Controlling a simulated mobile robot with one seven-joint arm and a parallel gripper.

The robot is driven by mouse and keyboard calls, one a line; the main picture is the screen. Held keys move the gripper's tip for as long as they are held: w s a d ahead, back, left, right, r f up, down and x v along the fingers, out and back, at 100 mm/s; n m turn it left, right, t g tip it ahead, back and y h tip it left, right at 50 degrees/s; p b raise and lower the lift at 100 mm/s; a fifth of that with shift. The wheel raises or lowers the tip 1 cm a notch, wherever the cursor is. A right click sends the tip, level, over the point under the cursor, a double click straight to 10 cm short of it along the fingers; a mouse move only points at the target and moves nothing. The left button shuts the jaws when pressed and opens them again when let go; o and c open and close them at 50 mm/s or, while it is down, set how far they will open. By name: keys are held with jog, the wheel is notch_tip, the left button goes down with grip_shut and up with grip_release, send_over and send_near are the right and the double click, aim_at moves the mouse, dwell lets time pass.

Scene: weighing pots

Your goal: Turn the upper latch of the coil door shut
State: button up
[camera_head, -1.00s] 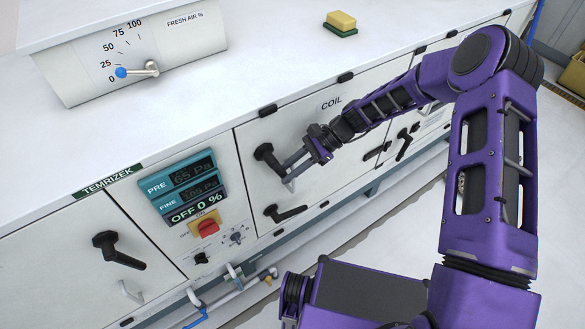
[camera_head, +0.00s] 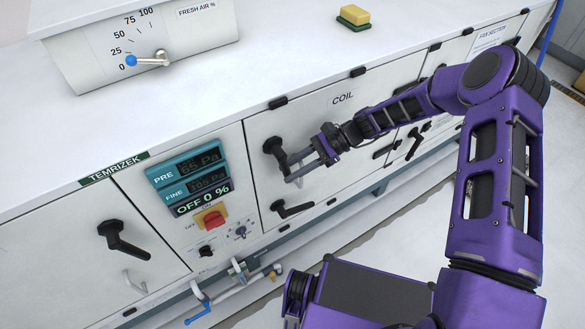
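The coil door (camera_head: 350,160) is a pale panel labelled COIL and appears shut. Its upper latch (camera_head: 273,147) is a black handle near the door's left edge, with its lever pointing down and slightly right. My gripper (camera_head: 293,172) is at this lever, with its grey fingers reaching left towards it. The fingers overlap the lever's end, so I cannot tell whether they touch it or how far apart they are. The lower latch (camera_head: 292,209) is a black handle below, with its lever pointing right.
A control panel (camera_head: 190,175) with displays and a red switch is left of the door. A further door (camera_head: 70,255) with a black latch (camera_head: 122,240) is at far left. Pipes (camera_head: 240,272) run below.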

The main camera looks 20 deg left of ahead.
jog(key=shift+o, duration=1.2)
jog(key=v, duration=1.7)
jog(key=shift+w+d+p, duration=0.2)
jog(key=shift+p, duration=0.2)
